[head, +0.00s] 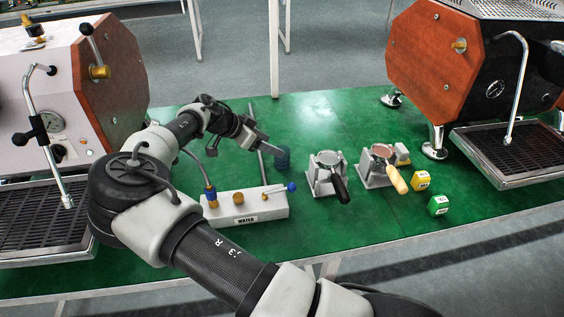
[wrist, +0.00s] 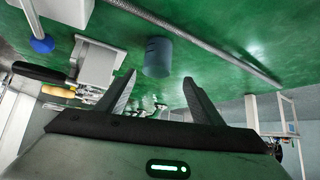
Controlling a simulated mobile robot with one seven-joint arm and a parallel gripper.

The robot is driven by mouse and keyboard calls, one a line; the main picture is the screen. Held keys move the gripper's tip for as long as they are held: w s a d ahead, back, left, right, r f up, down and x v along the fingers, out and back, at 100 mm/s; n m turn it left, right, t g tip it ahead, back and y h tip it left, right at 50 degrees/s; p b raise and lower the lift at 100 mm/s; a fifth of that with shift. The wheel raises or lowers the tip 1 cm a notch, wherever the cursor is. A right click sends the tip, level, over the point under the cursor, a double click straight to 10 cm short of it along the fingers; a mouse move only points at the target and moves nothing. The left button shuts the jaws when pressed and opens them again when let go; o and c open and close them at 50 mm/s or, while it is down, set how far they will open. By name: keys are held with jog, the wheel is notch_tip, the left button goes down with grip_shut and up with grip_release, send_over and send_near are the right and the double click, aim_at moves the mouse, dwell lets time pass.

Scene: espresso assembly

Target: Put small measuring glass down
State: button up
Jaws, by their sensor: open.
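The small measuring glass (head: 283,158) is a dark blue, see-through cylinder on the green table, behind the water station. It also shows in the wrist view (wrist: 158,58), just ahead of my fingertips and roughly in line with the gap between them. My gripper (wrist: 160,80) is open, with nothing between its fingers. In the head view my gripper (head: 268,148) is at the left side of the glass, and one finger partly overlaps it. I cannot tell from there whether they touch.
The white water station (head: 245,206) with a blue-knobbed lever stands in front of the glass. A metal rod (head: 257,145) runs close by. Espresso machines flank the table.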

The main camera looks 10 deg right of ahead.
aim_at(289, 154)
jog(key=b+x, duration=0.1)
jog(key=x, duration=0.5)
jog(key=b+x, duration=0.1)
jog(key=x, duration=0.2)
jog(key=shift+s+d+f+b, duration=0.25)
jog(key=shift+s+d+b, duration=0.05)
jog(key=shift+d, duration=0.05)
jog(key=shift+w+d+f, duration=0.15)
jog(key=shift+d+f, duration=0.1)
jog(key=c, duration=1.2)
